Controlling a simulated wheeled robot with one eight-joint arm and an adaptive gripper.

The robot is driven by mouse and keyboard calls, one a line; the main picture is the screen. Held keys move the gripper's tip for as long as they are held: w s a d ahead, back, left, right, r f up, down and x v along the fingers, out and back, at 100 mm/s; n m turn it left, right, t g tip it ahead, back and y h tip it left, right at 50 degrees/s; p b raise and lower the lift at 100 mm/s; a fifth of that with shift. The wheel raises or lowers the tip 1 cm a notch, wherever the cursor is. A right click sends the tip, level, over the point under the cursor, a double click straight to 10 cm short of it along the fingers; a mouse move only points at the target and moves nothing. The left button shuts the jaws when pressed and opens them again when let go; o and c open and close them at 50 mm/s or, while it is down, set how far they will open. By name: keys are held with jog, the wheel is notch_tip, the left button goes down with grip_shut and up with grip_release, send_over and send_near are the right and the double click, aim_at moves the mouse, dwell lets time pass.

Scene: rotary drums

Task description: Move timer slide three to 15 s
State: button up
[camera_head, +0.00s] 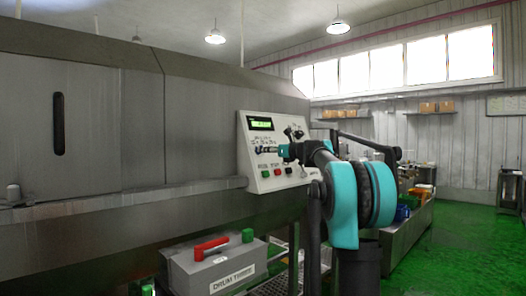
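A pale control panel (248,165) is on the side of the large grey drum machine. It has a lit green display (261,124) at the top, with small slides and markings beneath that are too small to read. My gripper (284,151) is at the middle right of the panel, its dark and teal parts against the panel face. It hides part of the slide area. I cannot tell which slide is timer slide three, what it is set to, or whether my gripper touches it. The opening between the fingers cannot be made out.
Green and red buttons (277,172) sit low on the panel. Below stands a grey box (195,275) labelled "DRUM THREE", with a red handle (211,246) and a green block (248,235). A bench with blue bins (402,213) stands behind my arm. Green floor (465,250) is clear at right.

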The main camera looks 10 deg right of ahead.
jog(key=shift+x, duration=1.3)
jog(key=shift+c, duration=0.2)
grip_shut()
